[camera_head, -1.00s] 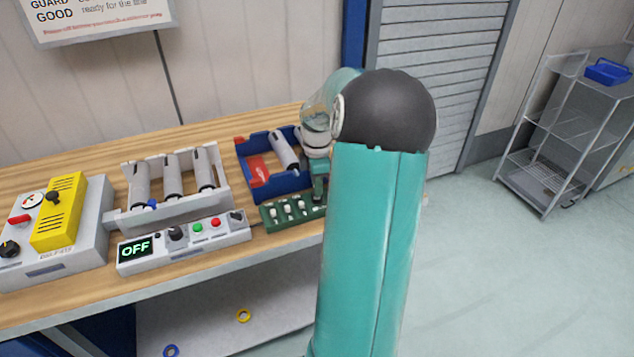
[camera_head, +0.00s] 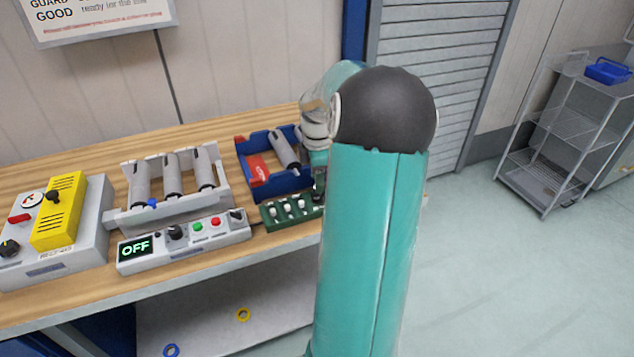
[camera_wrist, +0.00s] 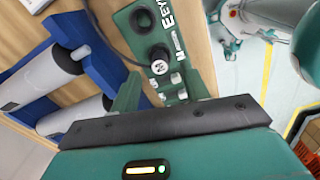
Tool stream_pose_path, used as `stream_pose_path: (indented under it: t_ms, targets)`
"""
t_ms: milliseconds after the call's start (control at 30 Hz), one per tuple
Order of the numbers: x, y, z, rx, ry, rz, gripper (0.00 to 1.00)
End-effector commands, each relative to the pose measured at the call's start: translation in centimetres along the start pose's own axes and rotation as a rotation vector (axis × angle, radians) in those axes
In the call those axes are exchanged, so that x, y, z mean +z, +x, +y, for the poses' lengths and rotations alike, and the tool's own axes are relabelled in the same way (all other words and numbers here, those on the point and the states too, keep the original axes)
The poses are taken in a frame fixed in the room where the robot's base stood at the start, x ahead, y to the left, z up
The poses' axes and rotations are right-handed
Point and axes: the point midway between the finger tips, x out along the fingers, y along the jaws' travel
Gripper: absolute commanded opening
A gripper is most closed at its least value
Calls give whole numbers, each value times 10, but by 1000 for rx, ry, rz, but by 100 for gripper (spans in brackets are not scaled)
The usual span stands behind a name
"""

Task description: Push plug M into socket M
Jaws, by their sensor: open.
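The green socket block (camera_head: 291,210) sits at the bench's front edge, with several white pieces on top. In the wrist view the green block (camera_wrist: 127,20) has partly cut-off lettering, a dark round fitting and a black cable. A black round part with a white face marked M (camera_wrist: 160,67) shows beside that fitting; I take it for plug M, and cannot tell how deep it sits. My gripper (camera_wrist: 162,78) is open around the area of the M part, and I cannot tell whether it touches. In the head view my gripper (camera_head: 319,188) is over the block's right end, partly hidden by my arm.
A blue bin (camera_head: 262,185) with a roller and a red item stands behind the block. A white rack (camera_head: 215,200) of rollers, a control box reading OFF (camera_head: 185,243) and a grey box with a yellow unit (camera_head: 60,210) stand to the left.

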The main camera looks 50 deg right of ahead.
Motion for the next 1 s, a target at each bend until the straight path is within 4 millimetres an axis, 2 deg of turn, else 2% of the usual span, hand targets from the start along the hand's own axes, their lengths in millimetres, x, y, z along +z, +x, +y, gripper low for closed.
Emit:
stream_pose_path:
  t_ms: [300,500,667,1000]
  targets:
    - [0,-72,1,5,-1,-2,46]
    - [0,-104,1,4,1,0,46]
    - [0,-114,0,2,0,0,46]
    - [0,-114,0,1,0,0,46]
